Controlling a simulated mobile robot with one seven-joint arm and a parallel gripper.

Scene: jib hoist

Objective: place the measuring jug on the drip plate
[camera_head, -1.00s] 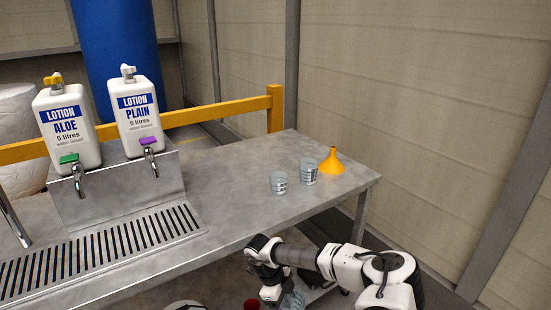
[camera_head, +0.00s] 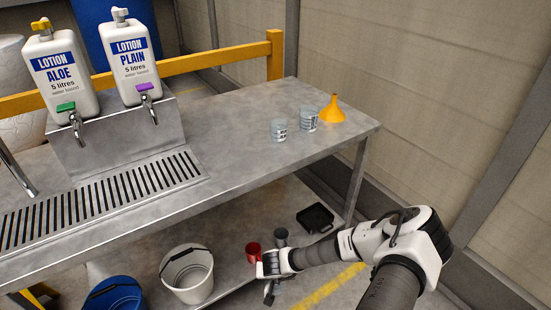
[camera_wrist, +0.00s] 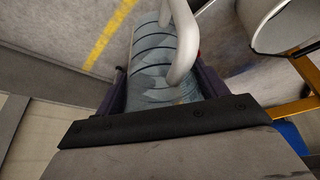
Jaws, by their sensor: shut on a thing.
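My gripper (camera_head: 271,288) is low at the bottom of the head view, in front of the table. In the wrist view, its dark fingers are shut on a clear measuring jug (camera_wrist: 152,62) with black ring marks and a pale handle (camera_wrist: 182,45). Only a little of the jug shows in the head view, below the gripper. The drip plate (camera_head: 104,197) is a slotted metal grate on the table at left, below the two taps. It is bare, and the gripper is to its right and lower, apart from it.
Two clear beakers (camera_head: 279,130) (camera_head: 309,119) and an orange funnel (camera_head: 333,109) stand at the table's right end. Lotion containers (camera_head: 62,72) (camera_head: 137,62) stand behind the plate. Below are white (camera_head: 187,275) and blue (camera_head: 114,296) buckets, a red cup (camera_head: 253,252) and a black tray (camera_head: 315,217). The table's middle is clear.

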